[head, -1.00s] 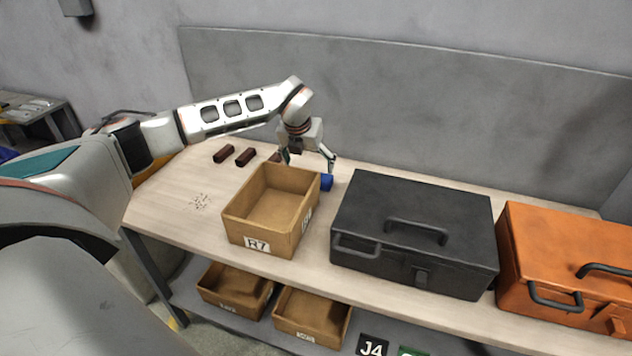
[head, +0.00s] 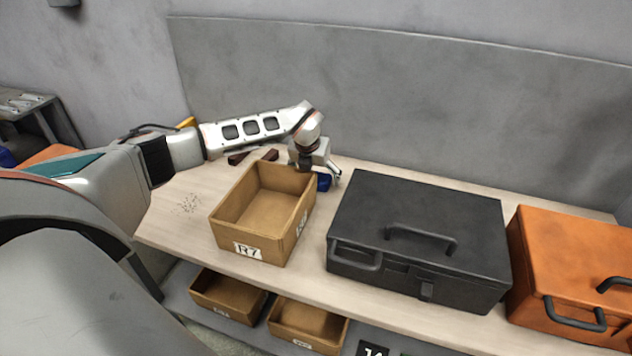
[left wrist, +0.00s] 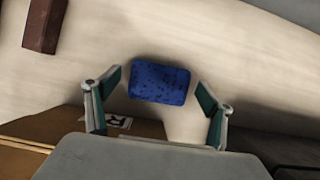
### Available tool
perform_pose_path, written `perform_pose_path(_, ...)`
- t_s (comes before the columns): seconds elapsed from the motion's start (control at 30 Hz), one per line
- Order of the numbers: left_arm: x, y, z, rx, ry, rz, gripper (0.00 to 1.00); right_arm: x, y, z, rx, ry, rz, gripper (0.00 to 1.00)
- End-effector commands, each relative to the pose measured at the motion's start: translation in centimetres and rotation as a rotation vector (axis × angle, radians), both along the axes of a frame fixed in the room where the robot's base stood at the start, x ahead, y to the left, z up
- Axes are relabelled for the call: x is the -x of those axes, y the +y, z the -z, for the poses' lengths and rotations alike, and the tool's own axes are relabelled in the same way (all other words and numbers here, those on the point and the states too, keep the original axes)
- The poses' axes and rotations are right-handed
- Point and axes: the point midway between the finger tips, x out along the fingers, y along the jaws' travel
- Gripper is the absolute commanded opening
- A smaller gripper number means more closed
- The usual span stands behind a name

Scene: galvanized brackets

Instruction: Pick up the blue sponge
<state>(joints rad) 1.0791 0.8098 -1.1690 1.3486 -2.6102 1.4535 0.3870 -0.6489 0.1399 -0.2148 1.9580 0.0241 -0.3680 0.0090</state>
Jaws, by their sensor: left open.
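The blue sponge (head: 324,182) lies on the bench between the cardboard bin and the black toolbox, partly hidden behind the bin's corner in the head view. In the left wrist view the sponge (left wrist: 159,82) is a speckled blue block lying between the two fingertips, with a gap on each side. My left gripper (head: 323,178) is over the sponge. In the left wrist view my left gripper (left wrist: 158,85) is open with nothing between its green pads but the sponge below or between them; the exact height is unclear. My right gripper is not in view.
The open cardboard bin (head: 225,222) marked R7 stands close to the left of the sponge. The black toolbox (head: 420,205) stands close to the right, with an orange toolbox (head: 570,250) beyond. Dark red-brown blocks (left wrist: 45,24) lie behind the bin. A grey panel backs the bench.

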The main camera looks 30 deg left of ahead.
Motion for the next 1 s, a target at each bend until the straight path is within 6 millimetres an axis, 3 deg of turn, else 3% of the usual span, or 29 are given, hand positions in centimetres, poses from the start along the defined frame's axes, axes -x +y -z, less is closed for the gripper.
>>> perform_pose_path(0.27,-0.2,0.0,0.4,0.001,0.0,0.001,0.82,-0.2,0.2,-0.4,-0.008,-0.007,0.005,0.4)
perform_pose_path(0.43,-0.1,0.0,0.4,0.0,0.0,0.001,0.44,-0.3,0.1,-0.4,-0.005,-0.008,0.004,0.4)
perform_pose_path(0.77,-0.1,0.0,0.4,0.0,0.0,0.001,0.44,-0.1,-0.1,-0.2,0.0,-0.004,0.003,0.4)
perform_pose_path(1.0,-0.2,0.1,-1.1,-0.001,-0.001,0.001,0.44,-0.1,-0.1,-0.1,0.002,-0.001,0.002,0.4)
